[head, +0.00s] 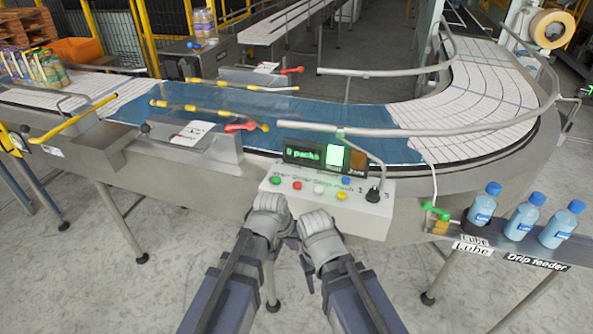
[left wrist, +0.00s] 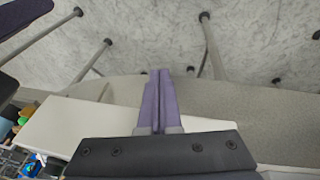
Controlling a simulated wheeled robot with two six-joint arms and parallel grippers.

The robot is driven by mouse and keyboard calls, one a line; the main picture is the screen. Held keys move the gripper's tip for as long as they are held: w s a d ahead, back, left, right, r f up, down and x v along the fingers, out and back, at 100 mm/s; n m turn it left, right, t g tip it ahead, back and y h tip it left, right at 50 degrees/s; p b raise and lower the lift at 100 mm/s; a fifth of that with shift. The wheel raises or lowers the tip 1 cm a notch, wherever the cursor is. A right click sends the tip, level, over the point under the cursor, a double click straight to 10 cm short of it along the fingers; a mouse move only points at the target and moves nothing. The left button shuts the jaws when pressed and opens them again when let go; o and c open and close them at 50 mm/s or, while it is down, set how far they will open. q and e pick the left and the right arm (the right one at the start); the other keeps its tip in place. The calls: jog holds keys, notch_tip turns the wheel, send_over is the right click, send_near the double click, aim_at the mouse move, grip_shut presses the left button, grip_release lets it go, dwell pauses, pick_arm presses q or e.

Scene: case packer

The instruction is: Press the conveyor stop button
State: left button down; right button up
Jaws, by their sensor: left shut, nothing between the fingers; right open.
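The white control box (head: 330,207) stands at the front edge of the conveyor. It carries a green button (head: 276,180), a red button (head: 297,185), a white button (head: 319,189), a yellow button (head: 341,195) and a blue button (head: 346,180). Their labels are too small to read surely. My left gripper (head: 268,203) is shut and empty, just in front of the green button side; its closed fingers (left wrist: 158,75) show in the left wrist view.
A lit display (head: 303,152) reading "0 packs" stands behind the buttons, with a black knob (head: 373,196) at the box's right. Several blue bottles (head: 525,215) stand on the drip feeder shelf at right. The blue conveyor belt (head: 330,117) looks empty.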

aim_at(296, 186)
pick_arm(q)
jog(key=w+r+n+t+h+p, duration=0.1)
jog(key=w+r+n+t+p, duration=0.1)
jog(key=w+r+p, duration=0.5)
jog(key=w+r+n+t+h+p, duration=0.1)
jog(key=w+r+p, duration=0.6)
jog(key=r, duration=0.8)
jog(key=shift+w+d+n+t+h, duration=0.2)
jog(key=shift+d+n+t+h, duration=0.25)
jog(key=shift+t, duration=0.45)
pick_arm(e)
notch_tip(296, 186, up, 16)
jog(key=shift+r, duration=0.2)
pick_arm(q)
jog(key=shift+a+f, duration=0.1)
pick_arm(e)
jog(key=shift+f, duration=0.1)
pick_arm(q)
notch_tip(296, 186, down, 9)
jog(key=b, duration=0.8)
jog(key=shift+r+b, duration=0.2)
jog(key=shift+b, duration=0.1)
pick_arm(e)
notch_tip(296, 186, down, 9)
pick_arm(q)
jog(key=shift+f+b, duration=0.4)
jog(key=shift+f, duration=0.05)
pick_arm(e)
jog(key=shift+f, duration=0.25)
